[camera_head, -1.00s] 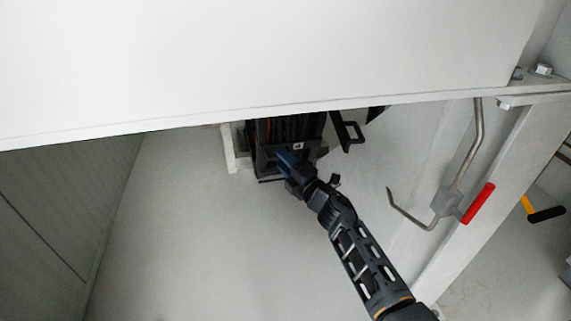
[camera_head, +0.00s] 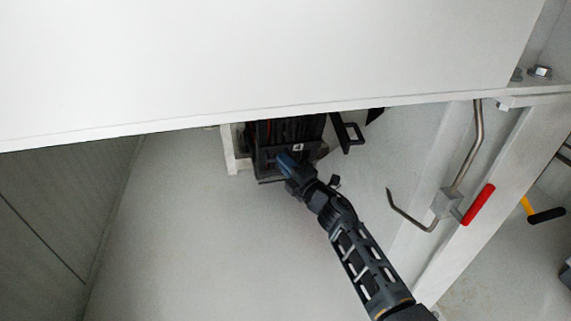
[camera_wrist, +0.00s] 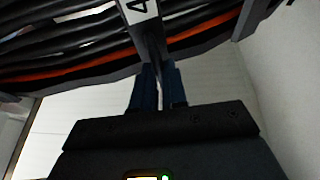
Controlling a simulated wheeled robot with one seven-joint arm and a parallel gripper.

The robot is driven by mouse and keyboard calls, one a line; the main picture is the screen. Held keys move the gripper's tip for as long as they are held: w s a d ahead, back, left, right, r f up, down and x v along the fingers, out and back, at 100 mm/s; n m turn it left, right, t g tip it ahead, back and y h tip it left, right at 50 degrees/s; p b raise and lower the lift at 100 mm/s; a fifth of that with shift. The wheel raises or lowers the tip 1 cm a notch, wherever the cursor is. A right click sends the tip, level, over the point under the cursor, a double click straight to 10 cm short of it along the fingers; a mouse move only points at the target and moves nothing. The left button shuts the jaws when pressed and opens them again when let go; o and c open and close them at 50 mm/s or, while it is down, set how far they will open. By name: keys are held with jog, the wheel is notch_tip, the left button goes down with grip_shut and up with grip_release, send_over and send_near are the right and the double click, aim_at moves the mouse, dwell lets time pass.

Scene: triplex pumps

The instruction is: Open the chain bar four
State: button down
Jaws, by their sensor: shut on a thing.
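The chain bar four (camera_wrist: 152,45) carries a white label with a black 4 and runs down between my fingers in the wrist view. In the head view its label (camera_head: 297,148) shows on a dark bracket under the white panel. My gripper (camera_wrist: 158,85) has its two blue fingers closed on the lower part of the bar. In the head view my gripper (camera_head: 283,160) reaches up to the bracket from below right. The fingertips' exact contact is partly hidden by the bar.
Black cables and an orange cable (camera_wrist: 205,30) run behind the bar. A large white panel (camera_head: 270,60) hangs over the top. A bent metal rod with a red handle (camera_head: 478,204) stands at the right. A black open bracket (camera_head: 348,133) sits right of the cables. The floor below is clear.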

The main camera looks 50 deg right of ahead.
jog(key=shift+s, duration=0.1)
jog(key=s+d+f+n+g+y+p, duration=0.2)
jog(key=s+n+y+p, duration=0.3)
jog(key=s+n+y, duration=0.3)
jog(key=shift+n+g+y, duration=0.4)
jog(key=shift+n+y, duration=0.1)
jog(key=shift+y, duration=1.2)
jog(key=shift+r, duration=0.1)
jog(key=c, duration=1.2)
grip_release()
jog(key=shift+o, duration=0.2)
jog(key=shift+w+a, duration=0.1)
